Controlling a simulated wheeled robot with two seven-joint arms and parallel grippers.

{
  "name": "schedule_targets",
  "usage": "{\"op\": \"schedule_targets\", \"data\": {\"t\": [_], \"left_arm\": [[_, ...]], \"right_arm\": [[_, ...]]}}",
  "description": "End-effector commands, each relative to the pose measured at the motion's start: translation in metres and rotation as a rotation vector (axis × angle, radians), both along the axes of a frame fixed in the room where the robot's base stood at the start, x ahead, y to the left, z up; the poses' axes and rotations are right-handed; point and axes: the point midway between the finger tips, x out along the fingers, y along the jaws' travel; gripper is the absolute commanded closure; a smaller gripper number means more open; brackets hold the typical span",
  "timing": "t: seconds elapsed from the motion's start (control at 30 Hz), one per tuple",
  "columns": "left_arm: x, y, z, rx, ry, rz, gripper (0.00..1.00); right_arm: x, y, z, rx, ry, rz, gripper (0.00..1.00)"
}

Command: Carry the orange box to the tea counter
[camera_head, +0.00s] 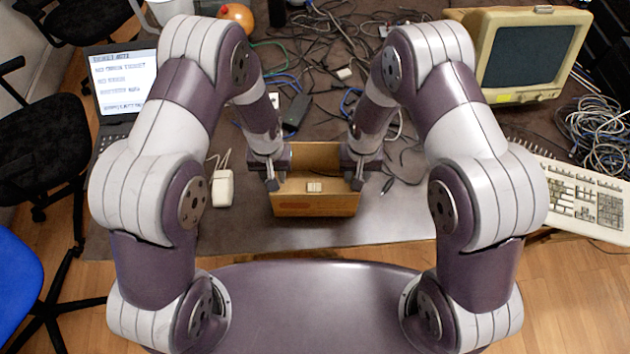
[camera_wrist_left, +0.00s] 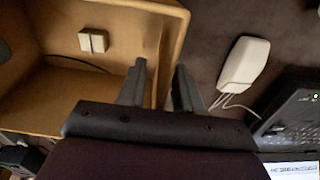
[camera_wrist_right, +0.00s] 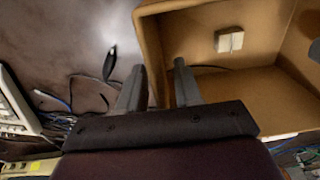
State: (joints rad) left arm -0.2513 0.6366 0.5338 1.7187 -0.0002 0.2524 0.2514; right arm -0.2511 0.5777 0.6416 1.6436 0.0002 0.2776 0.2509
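The orange box, an open-topped tan-orange box (camera_head: 316,207), sits on the dark desk in front of me. A small pale block (camera_head: 314,187) is inside it and also shows in the left wrist view (camera_wrist_left: 93,41). My left gripper (camera_head: 271,184) is at the box's left wall; in the left wrist view its open fingers (camera_wrist_left: 160,75) stand on either side of that wall. My right gripper (camera_head: 355,182) is at the right wall; in the right wrist view its open fingers (camera_wrist_right: 160,75) straddle that wall. I see no tea counter.
A white mouse-like device (camera_head: 222,188) and a laptop (camera_head: 125,85) lie left of the box. Tangled cables (camera_head: 335,45) cover the desk behind it. A beige monitor (camera_head: 525,55) and keyboard (camera_head: 580,195) are at right. Chairs (camera_head: 40,150) stand at left.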

Motion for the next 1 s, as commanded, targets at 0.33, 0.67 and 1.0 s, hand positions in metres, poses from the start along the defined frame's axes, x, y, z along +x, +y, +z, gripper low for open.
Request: {"op": "schedule_targets", "data": {"t": [0.33, 0.67, 1.0], "left_arm": [[0.0, 0.0, 0.0, 0.0, 0.0, 0.0, 1.0], [0.0, 0.0, 0.002, 0.0, 0.0, 0.0, 1.0], [0.0, 0.0, 0.05, 0.0, 0.0, 0.0, 1.0]], "right_arm": [[0.0, 0.0, 0.0, 0.0, 0.001, 0.0, 1.0], [0.0, 0.0, 0.002, 0.0, 0.001, 0.0, 1.0], [0.0, 0.0, 0.05, 0.0, 0.001, 0.0, 1.0]]}}
